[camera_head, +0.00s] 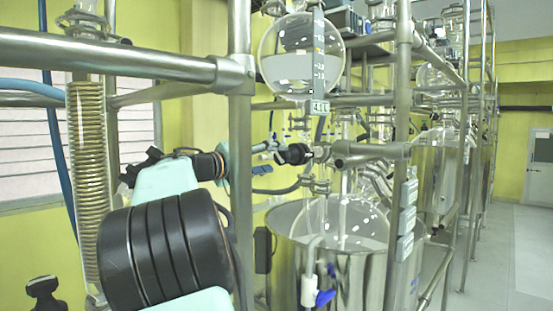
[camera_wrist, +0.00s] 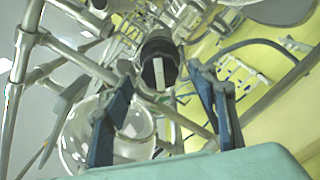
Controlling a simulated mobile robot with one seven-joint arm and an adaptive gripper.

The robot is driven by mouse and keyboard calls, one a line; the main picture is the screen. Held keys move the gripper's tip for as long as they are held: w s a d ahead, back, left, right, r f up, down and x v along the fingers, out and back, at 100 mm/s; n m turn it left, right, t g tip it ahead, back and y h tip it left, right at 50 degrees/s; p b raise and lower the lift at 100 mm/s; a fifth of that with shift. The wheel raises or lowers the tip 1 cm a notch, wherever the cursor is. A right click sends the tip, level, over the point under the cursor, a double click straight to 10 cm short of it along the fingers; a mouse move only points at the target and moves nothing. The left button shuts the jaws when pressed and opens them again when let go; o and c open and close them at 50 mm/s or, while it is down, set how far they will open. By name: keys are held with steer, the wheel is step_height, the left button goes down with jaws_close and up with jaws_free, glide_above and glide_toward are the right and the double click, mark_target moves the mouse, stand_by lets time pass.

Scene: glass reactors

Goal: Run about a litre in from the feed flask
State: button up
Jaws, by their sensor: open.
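The round glass feed flask (camera_head: 283,62) hangs at the top middle of the head view, part full of clear liquid. A scale strip runs down it, with a tag reading 4.1 L (camera_head: 320,107) below. A black round knob (camera_head: 293,154) sits below the flask; in the wrist view it is a black disc with a pale bar (camera_wrist: 159,74). My gripper (camera_wrist: 163,78) is open, its two blue fingers apart, with the knob beyond and between the tips. In the head view my gripper (camera_head: 264,153) is just left of the knob. I cannot tell whether it touches.
A glass reactor in a steel jacket (camera_head: 350,265) stands below, with a blue-handled tap (camera_head: 325,298) in front. A steel upright (camera_head: 240,130) and rails (camera_head: 110,58) crowd my arm. A coiled glass condenser (camera_head: 88,170) stands left. Clear floor (camera_head: 505,255) lies right.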

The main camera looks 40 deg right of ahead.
mark_target(279, 157)
steer(key=a, duration=0.9)
steer(key=shift+s+a, duration=0.35)
steer(key=shift+s, duration=0.1)
steer(key=d+n+p, duration=0.1)
steer(key=d+n, duration=0.3)
steer(key=n, duration=0.3)
steer(key=w+d+n+p, duration=0.1)
steer(key=d+n, duration=0.4)
steer(key=n, duration=0.2)
steer(key=d+n, duration=0.4)
steer(key=n, duration=0.3)
steer(key=shift+w+d+n+p, duration=0.2)
steer(key=shift+n+p, duration=0.1)
steer(key=shift+p, duration=0.1)
steer(key=shift+c, duration=0.5)
steer(key=c, duration=1.1)
